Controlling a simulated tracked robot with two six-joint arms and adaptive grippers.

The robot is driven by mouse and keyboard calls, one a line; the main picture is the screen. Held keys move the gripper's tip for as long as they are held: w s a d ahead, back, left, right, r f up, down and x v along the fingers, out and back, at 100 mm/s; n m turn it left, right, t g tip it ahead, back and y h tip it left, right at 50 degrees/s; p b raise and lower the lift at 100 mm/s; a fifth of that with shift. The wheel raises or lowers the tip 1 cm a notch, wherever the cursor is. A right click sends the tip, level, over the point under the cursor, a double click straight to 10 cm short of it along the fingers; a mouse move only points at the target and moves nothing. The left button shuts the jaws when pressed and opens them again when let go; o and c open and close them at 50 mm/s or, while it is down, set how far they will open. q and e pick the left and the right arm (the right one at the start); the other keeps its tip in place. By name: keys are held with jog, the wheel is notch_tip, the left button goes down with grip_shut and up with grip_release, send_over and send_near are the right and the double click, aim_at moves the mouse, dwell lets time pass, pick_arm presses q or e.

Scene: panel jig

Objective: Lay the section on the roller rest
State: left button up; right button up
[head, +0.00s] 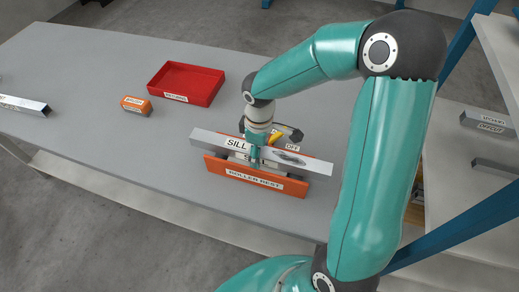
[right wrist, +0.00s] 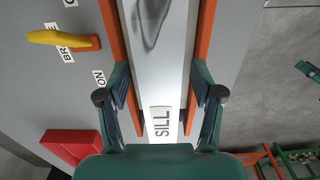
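The section, a long grey bar labelled SILL (head: 210,139), lies lengthwise along the orange roller rest (head: 219,172) in the head view and extends past its ends. In the right wrist view the section (right wrist: 165,75) runs between the two orange walls of the rest (right wrist: 205,35). My right gripper (head: 254,150) is over the section near its SILL label. Its two fingers (right wrist: 160,85) stand apart on either side of the section, with a gap showing on each side. Whether the section's underside touches the rollers is hidden. My left gripper is not in view.
A red tray (head: 187,83), an orange block (head: 136,104) and a metal bar (head: 22,104) are farther left. A shelf at right holds grey pieces (head: 488,125).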

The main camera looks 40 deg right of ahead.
jog(key=shift+r, duration=0.1)
jog(key=shift+r+p, duration=0.4)
jog(key=shift+r, duration=0.15)
notch_tip(320, 180, up, 11)
jog(key=shift+r, duration=0.2)
jog(key=shift+s, duration=0.1)
dwell(0.3)
